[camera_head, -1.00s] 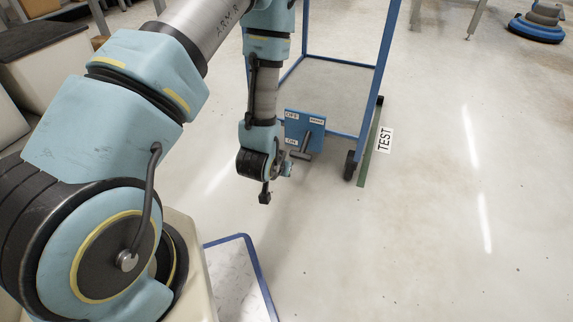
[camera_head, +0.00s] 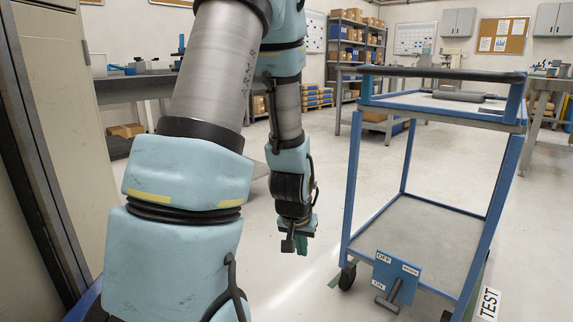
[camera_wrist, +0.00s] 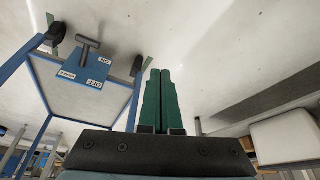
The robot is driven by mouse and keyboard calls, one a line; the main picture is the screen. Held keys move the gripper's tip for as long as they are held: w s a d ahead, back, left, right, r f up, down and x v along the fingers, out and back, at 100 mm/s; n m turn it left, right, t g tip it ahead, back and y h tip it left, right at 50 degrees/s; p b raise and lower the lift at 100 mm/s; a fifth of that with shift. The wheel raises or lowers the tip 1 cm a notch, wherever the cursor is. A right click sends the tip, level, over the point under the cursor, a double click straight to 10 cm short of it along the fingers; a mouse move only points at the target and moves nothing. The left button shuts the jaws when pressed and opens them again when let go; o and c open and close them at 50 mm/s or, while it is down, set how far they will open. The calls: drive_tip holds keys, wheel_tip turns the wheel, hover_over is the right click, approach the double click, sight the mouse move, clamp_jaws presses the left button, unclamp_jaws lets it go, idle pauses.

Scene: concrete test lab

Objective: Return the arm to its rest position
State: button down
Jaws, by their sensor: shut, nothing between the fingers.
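My arm reaches up and then down in the head view, and my gripper (camera_head: 303,245) hangs at its end, left of the blue cart and above the floor. In the wrist view the two green fingers of my gripper (camera_wrist: 160,72) lie side by side, shut with nothing between them. The gripper touches nothing that I can see.
A blue cart (camera_head: 355,190) stands right of my gripper, with a blue lever panel (camera_head: 397,274) marked OFF and ON at its lower front. A TEST label (camera_head: 489,303) lies on the floor. A workbench (camera_head: 133,88) stands behind at left, shelves (camera_head: 357,45) at the back. Open floor surrounds the gripper.

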drive_tip(key=s+a+r+n+g+y+p, duration=0.1)
drive_tip(key=s+a+r, duration=0.3)
drive_tip(key=a+r, duration=0.15)
drive_tip(key=s+a+r+n+g+p, duration=0.1)
drive_tip(key=s+a+r+n, duration=0.15)
drive_tip(key=a+r, duration=0.3)
wheel_tip(320, 180, up, 37)
drive_tip(key=p, duration=3.7)
drive_tip(key=shift+s+d+r+m, duration=0.2)
drive_tip(key=shift+s+d+m, duration=0.1)
drive_tip(key=shift+m, duration=0.15)
